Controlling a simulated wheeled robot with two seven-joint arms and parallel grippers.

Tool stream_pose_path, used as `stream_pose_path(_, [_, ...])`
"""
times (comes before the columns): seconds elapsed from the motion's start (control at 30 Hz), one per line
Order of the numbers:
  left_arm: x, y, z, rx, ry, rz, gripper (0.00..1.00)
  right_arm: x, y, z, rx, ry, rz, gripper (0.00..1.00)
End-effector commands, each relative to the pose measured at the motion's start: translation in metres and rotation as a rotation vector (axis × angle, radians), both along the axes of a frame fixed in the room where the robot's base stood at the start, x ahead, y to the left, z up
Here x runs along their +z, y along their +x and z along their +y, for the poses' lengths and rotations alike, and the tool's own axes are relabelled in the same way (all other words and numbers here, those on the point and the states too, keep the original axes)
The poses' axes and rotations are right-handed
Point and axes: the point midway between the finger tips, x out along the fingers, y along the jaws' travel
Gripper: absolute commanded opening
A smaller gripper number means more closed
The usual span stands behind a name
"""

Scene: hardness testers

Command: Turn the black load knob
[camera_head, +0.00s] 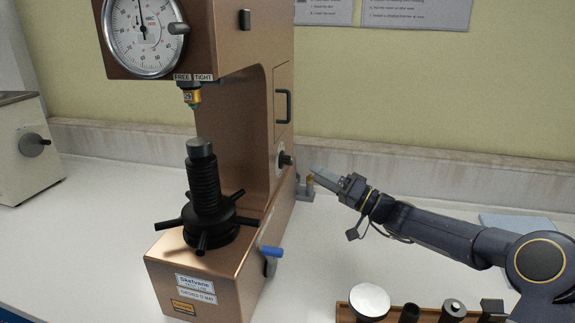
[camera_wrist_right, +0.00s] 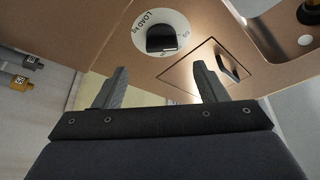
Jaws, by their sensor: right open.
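The black load knob (camera_head: 286,160) sits on a pale round dial on the right side of the copper-coloured hardness tester (camera_head: 237,150). In the right wrist view the knob (camera_wrist_right: 161,38) shows close up, on a white disc marked "LOAD kg". My right gripper (camera_head: 314,171) is to the right of the knob in the head view, apart from it. In the right wrist view its two fingers (camera_wrist_right: 160,85) are spread, with nothing between them, and the knob lies beyond the fingertips. My left gripper is not in view.
A blue-tipped lever (camera_head: 271,251) sticks out low on the tester's side. A black handle (camera_head: 284,106) is on a panel above the knob. A wooden tray (camera_head: 345,313) with several parts lies at the front right. Another device (camera_head: 22,150) stands at far left.

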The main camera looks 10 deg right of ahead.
Motion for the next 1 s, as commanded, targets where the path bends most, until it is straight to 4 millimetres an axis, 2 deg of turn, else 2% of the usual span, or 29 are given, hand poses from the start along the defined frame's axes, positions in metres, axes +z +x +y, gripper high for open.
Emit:
stream_pose_path(0.43, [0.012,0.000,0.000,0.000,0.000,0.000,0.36,0.019,0.039,0.048,0.001,0.003,-0.002,0.65])
stream_pose_path(0.6, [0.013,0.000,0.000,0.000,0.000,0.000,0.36,0.021,0.046,0.056,-0.001,0.002,-0.001,0.65])
stream_pose_path(0.87, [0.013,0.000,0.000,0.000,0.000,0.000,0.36,0.021,0.047,0.057,-0.001,0.001,-0.001,0.65])
stream_pose_path(1.0, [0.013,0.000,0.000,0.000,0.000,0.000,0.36,0.021,0.047,0.057,-0.001,0.001,-0.001,0.48])
